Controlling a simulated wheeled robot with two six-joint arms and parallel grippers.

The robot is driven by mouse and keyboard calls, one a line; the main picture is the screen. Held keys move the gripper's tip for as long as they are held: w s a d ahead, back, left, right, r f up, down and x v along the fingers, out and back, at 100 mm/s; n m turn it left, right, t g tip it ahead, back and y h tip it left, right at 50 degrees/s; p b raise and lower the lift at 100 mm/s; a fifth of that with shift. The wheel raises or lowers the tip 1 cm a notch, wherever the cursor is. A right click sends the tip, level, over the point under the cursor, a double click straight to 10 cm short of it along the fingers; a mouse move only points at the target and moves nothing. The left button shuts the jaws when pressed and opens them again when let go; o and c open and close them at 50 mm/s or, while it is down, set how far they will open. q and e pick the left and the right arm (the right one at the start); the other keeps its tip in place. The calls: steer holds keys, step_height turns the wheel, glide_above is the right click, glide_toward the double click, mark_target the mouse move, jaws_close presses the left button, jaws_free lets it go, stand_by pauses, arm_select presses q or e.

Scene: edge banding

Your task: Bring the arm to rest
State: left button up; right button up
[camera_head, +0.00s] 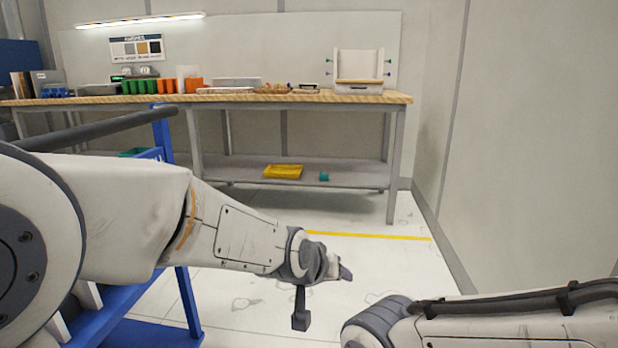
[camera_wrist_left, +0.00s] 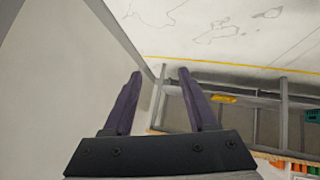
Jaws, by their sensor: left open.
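My left arm reaches in from the left in the head view, its gripper (camera_head: 345,272) held over open floor and well short of the workbench. The left wrist view shows the two dark fingers of this left gripper (camera_wrist_left: 160,100) spread apart with nothing between them. That view is turned over, with the floor at the top. Part of my right arm (camera_head: 480,320) shows at the lower right of the head view; its gripper is not visible.
A workbench (camera_head: 250,98) with bins and a white fixture (camera_head: 358,70) stands at the back. A yellow tray (camera_head: 283,172) is on its lower shelf. A blue cart frame (camera_head: 183,290) is at left, beside and below my left arm. A wall (camera_head: 540,140) is at right. Floor ahead is clear.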

arm_select(q)
steer(key=s+a+f+m+g+y+p, duration=0.1)
steer(key=s+a+m+g+y+p, duration=0.25)
steer(key=s, duration=1.05)
steer(key=s+a+f+m+g+p, duration=0.15)
steer(key=s+a+g, duration=0.4)
steer(key=s, duration=0.85)
step_height(320, 180, up, 38)
steer(key=t+p, duration=0.1)
steer(key=p, duration=3.5)
steer(key=shift+w+r+p, duration=0.15)
steer(key=shift+w+p, duration=0.15)
steer(key=shift+a, duration=0.1)
